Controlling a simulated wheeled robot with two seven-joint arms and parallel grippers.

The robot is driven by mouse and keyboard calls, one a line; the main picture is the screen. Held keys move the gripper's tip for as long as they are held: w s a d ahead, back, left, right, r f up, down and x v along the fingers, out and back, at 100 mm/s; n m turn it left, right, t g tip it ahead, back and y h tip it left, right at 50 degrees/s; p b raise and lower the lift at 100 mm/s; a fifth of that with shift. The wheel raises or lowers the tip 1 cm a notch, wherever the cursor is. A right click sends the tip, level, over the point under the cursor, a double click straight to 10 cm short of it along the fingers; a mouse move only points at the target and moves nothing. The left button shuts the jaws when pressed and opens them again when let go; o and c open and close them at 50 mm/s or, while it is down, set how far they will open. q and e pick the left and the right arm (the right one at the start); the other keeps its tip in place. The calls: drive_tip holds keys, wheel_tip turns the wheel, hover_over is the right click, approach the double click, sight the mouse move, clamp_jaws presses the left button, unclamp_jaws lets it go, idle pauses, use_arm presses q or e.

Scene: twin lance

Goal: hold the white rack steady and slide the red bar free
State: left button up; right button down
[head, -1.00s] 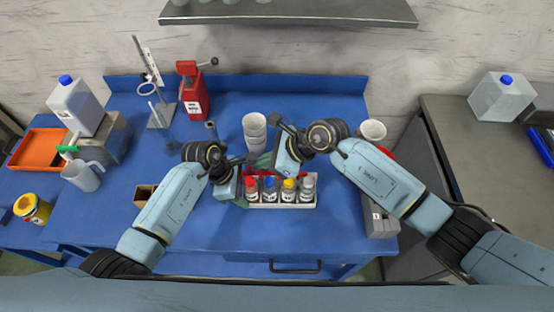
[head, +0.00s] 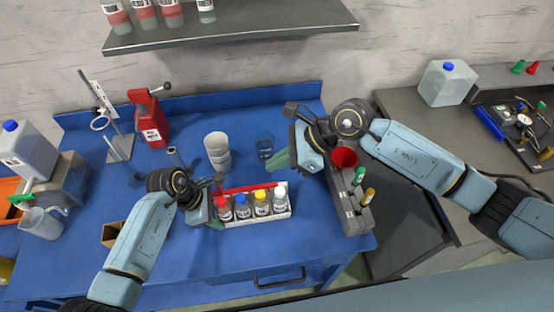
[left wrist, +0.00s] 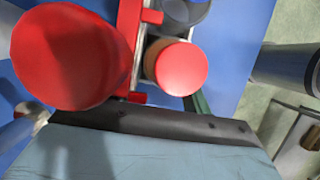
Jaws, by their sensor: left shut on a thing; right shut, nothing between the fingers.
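The white rack (head: 265,219) stands near the front of the blue table and holds a row of bottles with red, blue, yellow and white caps. The red bar (head: 252,188) runs along the back of the rack, behind the caps; it also shows in the left wrist view (left wrist: 128,45). My left gripper (head: 217,219) is shut on the rack's left end, its grip partly hidden. Close to the left wrist camera are a red cap (left wrist: 181,69) and a larger red round thing I cannot identify. My right gripper (head: 279,161) is shut and empty, behind and above the rack's right end.
A stack of white cups (head: 217,150) and a small blue glass (head: 264,148) stand behind the rack. A grey box (head: 350,212) with a red funnel (head: 344,158) is on the right. A brown box (head: 115,234) is on the left. The table front is clear.

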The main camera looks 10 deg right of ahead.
idle(0.3)
use_arm(q)
drive_tip(key=o, duration=1.1)
drive_tip(key=shift+a+r, duration=0.1)
